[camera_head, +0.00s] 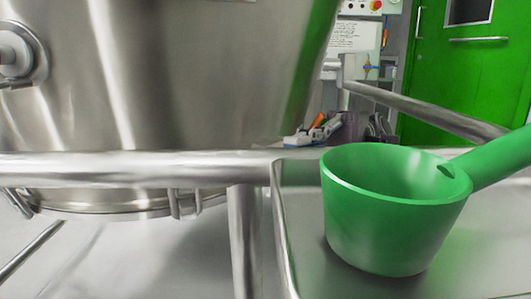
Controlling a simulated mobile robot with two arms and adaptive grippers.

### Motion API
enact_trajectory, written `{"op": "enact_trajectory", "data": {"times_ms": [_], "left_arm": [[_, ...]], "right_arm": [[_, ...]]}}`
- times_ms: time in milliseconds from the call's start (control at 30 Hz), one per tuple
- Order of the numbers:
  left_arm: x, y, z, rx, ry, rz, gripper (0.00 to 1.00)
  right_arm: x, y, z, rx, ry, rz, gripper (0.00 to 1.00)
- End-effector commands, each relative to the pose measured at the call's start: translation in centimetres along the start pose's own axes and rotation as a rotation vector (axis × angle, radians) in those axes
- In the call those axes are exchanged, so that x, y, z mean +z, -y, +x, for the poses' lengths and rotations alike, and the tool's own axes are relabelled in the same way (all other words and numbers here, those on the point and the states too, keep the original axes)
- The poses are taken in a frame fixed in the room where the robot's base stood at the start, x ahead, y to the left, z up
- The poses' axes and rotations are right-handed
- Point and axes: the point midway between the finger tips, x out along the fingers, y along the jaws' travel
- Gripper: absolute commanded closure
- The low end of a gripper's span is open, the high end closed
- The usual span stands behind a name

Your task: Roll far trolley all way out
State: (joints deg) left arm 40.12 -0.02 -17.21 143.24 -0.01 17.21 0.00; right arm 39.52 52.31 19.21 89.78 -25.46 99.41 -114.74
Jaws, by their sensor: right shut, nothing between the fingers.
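A large steel vessel (170,80) fills the upper left, with a horizontal steel tube (120,166) across its lower part and an upright tube (242,240) below. They may belong to a trolley, but I cannot tell whether it is the far one. No wheels show. Another steel rail (430,112) runs from the back middle down to the right. My right gripper is shut but hard to make out; small dark shapes (378,129) beyond the scoop may be part of it. I see it touching nothing. My left gripper is not in view.
A green scoop (385,225) stands in a raised-edge steel tray (300,262) close in front, its handle pointing right. Behind lie small items with an orange part (318,121). A green door (470,75) and a control panel (360,8) are at the back.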

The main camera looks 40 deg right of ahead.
Motion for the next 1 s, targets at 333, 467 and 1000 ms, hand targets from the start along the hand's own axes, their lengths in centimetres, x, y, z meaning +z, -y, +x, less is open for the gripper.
{"op": "enact_trajectory", "data": {"times_ms": [333, 467, 1000], "left_arm": [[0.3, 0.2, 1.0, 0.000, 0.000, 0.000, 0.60], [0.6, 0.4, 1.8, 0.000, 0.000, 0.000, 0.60], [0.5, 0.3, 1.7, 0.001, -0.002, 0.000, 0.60]], "right_arm": [[0.1, 0.2, 6.1, 0.002, 0.003, 0.001, 1.00], [0.1, 0.3, 8.8, 0.002, 0.004, 0.002, 1.00], [2.9, 0.0, 12.2, -0.001, 0.000, 0.000, 1.00]]}}
